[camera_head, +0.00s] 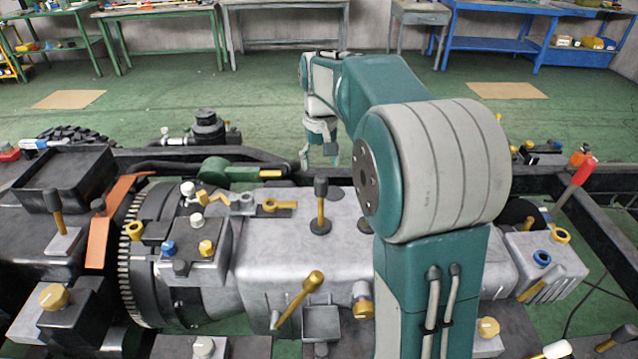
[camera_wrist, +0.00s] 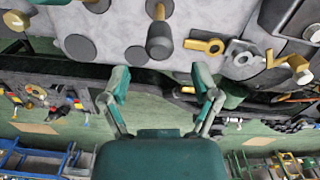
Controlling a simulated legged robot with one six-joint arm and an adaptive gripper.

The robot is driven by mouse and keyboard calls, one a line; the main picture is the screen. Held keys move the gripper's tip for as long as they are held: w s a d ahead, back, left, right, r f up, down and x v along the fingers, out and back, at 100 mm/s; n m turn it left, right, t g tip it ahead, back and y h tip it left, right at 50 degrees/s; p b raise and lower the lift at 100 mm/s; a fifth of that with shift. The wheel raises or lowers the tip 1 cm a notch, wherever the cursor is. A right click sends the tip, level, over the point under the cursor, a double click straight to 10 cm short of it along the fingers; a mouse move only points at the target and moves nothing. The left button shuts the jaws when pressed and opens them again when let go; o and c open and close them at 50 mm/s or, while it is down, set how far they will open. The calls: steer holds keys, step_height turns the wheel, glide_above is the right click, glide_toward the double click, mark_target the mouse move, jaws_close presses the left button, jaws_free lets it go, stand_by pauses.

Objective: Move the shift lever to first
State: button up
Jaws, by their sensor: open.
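The shift lever (camera_head: 320,203) stands roughly upright on top of the grey gearbox housing (camera_head: 285,245), with a dark knob on a yellow rod and a dark round base. In the wrist view its grey knob and gold rod (camera_wrist: 159,38) appear ahead of the fingertips, roughly in line with the gap between them. My gripper (camera_head: 324,158) hangs beyond the lever in the head view, over the chassis's far side. In the wrist view my gripper (camera_wrist: 160,80) is open, with its two green fingers apart and nothing between them. It does not touch the lever.
A black frame rail (camera_head: 150,155) runs behind the gearbox. A yellow-handled lever (camera_head: 298,298), a left lever (camera_head: 57,215) and a red-handled lever (camera_head: 575,182) stand around. Gold and grey fittings (camera_wrist: 205,46) sit beside the shift lever. Workbenches (camera_head: 285,8) stand far back.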

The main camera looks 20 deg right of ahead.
mark_target(321, 178)
step_height(321, 178, down, 7)
stand_by(0.3)
jaws_close()
